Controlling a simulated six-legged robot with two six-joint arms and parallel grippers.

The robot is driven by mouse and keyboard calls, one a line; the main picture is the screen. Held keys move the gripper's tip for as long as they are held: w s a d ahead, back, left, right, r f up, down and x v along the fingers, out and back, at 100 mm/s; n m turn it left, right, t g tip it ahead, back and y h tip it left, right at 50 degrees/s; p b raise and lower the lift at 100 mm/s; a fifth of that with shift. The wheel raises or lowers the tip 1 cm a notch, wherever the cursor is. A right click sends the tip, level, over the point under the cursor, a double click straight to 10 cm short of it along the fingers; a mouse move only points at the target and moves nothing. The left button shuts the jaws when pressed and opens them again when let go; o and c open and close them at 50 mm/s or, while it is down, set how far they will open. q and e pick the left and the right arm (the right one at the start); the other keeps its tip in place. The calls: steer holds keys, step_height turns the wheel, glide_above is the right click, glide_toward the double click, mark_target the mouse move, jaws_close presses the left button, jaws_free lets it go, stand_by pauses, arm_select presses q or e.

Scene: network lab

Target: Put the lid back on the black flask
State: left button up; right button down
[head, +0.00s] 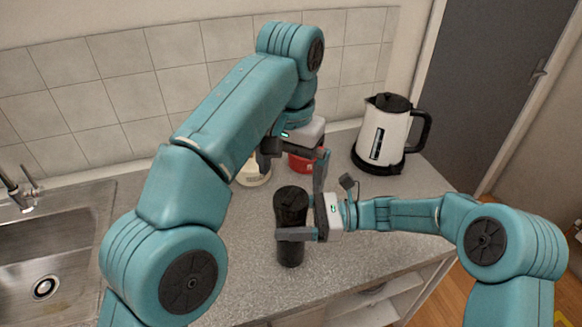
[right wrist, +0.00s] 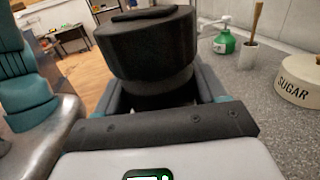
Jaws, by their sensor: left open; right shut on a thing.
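The black flask (head: 290,248) stands upright on the counter in the middle of the head view. A black lid (head: 291,198) with a raised bar sits on its top; the wide lid also shows on the flask in the right wrist view (right wrist: 148,48). I cannot tell whether it is fully seated. My right gripper (head: 290,233) comes in from the right and is shut on the flask's body below the lid. My left gripper (head: 294,160) is open and empty, above and behind the flask, its fingers pointing down. The flask's far side is hidden.
A white kettle (head: 384,138) stands at the back right. A red container (head: 304,162) and a cream sugar canister (right wrist: 302,80) are behind my left gripper. A sink (head: 45,250) is at left. The wrist view shows a green pump bottle (right wrist: 224,42). The front counter is clear.

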mark_target(291, 199)
steer(key=shift+f, duration=0.15)
steer(key=shift+c, duration=0.7)
jaws_free()
arm_select(q)
steer(key=shift+w, duration=0.1)
arm_select(e)
steer(key=shift+o, duration=0.7)
arm_select(q)
step_height(291, 199, down, 3)
steer(key=b, duration=0.3)
steer(key=shift+f, duration=0.1)
arm_select(e)
steer(key=d, duration=1.6)
steer(key=shift+w+d, duration=0.15)
steer(key=shift+w, duration=0.3)
